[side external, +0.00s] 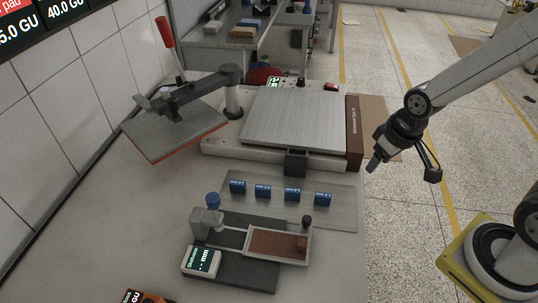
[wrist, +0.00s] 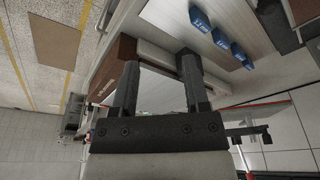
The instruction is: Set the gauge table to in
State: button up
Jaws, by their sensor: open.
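The gauge (side external: 235,275) stands on the near bench, with a small lit display (side external: 201,261) reading "mm" without a clear number. Its brown gauge table (side external: 275,243) lies to the right of the blue-topped post (side external: 213,203), apart from it. In the wrist view, part of the brown table (wrist: 305,10) shows at the top right edge, cut off. My gripper (side external: 374,165) is raised right of the bench, well away from the gauge. Its two fingers (wrist: 158,60) are apart and empty.
Several blue blocks (side external: 263,191) stand in a row on a grey plate behind the gauge. Farther back is a flat-topped machine (side external: 300,125) with a red-handled lever arm (side external: 165,32) at left. The bench front left is mostly clear.

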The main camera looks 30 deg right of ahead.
jog(key=shift+o, duration=0.6)
jog(key=g, duration=0.3)
send_over(307, 218)
notch_tip(307, 218, down, 4)
jog(key=shift+r, duration=0.1)
jog(key=shift+f, duration=0.2)
jog(key=shift+f, duration=3.7)
